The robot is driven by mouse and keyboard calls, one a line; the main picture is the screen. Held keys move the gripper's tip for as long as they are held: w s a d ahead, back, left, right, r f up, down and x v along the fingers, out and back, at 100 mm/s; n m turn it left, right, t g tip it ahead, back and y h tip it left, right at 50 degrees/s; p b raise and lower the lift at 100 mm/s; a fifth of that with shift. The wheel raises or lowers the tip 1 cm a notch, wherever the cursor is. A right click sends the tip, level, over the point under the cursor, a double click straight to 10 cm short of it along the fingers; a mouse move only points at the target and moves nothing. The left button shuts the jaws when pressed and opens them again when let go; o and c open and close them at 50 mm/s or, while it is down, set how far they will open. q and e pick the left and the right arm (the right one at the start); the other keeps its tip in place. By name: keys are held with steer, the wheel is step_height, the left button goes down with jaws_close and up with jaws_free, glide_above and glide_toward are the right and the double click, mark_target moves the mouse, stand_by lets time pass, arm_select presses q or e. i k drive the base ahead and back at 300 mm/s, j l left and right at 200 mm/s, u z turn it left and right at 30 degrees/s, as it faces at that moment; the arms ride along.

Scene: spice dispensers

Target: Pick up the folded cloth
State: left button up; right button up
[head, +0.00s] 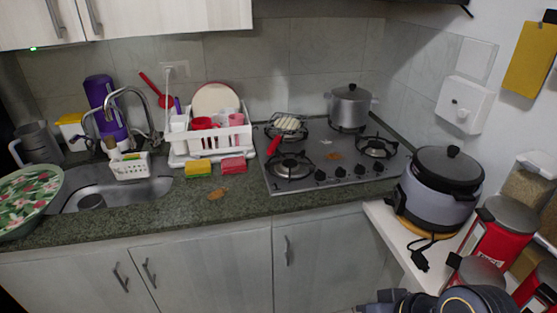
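I cannot make out with certainty which thing is the folded cloth. A small flat pink-red block (233,165) lies on the counter in front of the dish rack. A yellow and green block (198,170), like a sponge, lies just left of it. A plain yellow sheet (530,58), possibly cloth, hangs on the right wall. Part of my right arm shows at the bottom right edge, but no fingertips can be seen there. My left gripper is out of view.
A white dish rack (208,143) stands between the sink (110,194) and the gas hob (330,160). A pot (350,107) stands on the hob. A rice cooker (438,190) and red-labelled containers (498,238) crowd the right shelf. The counter's front strip is mostly clear.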

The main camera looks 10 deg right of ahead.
mark_target(234, 165)
steer(key=i+j+u, duration=0.2)
steer(key=i+j, duration=1.05)
steer(key=j, duration=0.15)
